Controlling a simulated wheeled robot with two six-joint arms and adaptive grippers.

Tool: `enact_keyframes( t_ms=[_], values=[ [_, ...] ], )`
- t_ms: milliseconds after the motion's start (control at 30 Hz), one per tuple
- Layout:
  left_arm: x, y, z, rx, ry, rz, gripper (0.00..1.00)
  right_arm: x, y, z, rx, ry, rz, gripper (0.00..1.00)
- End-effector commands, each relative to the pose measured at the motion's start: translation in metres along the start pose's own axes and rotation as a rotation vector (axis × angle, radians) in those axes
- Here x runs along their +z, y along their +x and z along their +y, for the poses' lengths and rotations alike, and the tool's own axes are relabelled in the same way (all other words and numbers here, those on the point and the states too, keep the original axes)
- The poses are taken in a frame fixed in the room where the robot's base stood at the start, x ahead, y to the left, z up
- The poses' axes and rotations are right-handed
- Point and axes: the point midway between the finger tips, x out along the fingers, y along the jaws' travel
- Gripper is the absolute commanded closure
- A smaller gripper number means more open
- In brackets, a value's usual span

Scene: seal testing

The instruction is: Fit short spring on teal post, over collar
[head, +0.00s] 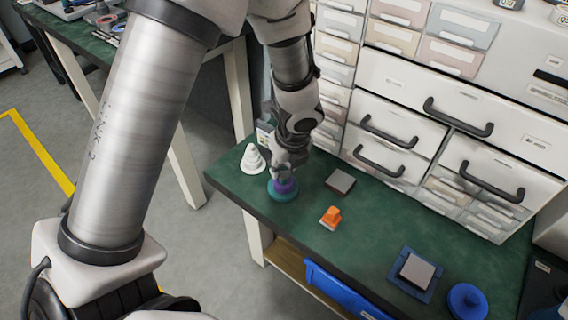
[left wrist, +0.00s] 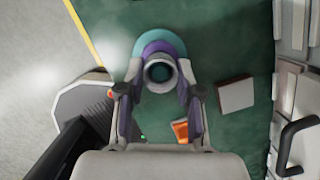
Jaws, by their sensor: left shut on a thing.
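My left gripper (head: 287,170) points down over the teal post (head: 283,193) near the table's left end. In the left wrist view the gripper (left wrist: 160,92) has one finger on each side of a pale grey hollow ring (left wrist: 160,72), seen end-on, which I take for the short spring; its coils cannot be made out. A purple collar (left wrist: 158,47) shows behind the ring, and the teal post's round base (left wrist: 136,50) shows beyond it. The collar also shows in the head view (head: 287,186). Whether the spring is around the post cannot be told. My right gripper is not in view.
A white tiered cone (head: 253,159) stands just left of the post. A grey square block (head: 340,181) and an orange piece (head: 331,216) lie to its right. A blue tray (head: 402,283) and a blue round part (head: 467,300) are farther right. Drawer cabinets (head: 440,90) line the back.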

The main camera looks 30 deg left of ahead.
Motion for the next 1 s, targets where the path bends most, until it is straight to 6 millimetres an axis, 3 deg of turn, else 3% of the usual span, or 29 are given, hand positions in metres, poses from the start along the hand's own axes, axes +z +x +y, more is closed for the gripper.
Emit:
enact_keyframes(
  t_ms=[467,500,567,600,867,1000],
  values=[
    [-0.001,0.005,0.000,-0.001,0.000,0.000,1.00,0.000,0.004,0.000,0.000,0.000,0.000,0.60],
    [-0.001,0.005,0.000,-0.001,0.000,0.000,0.62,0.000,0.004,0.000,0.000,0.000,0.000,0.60],
    [-0.001,0.005,0.000,-0.001,0.000,0.000,0.40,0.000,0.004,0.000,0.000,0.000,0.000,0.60],
    [-0.001,0.005,0.000,-0.001,0.000,0.000,0.36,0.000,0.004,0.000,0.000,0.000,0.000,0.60],
    [-0.001,0.005,0.000,0.000,0.000,0.000,0.36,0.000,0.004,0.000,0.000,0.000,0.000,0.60],
    [0.002,-0.008,0.000,0.000,0.000,0.000,0.36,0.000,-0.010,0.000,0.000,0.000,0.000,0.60]
  ],
)
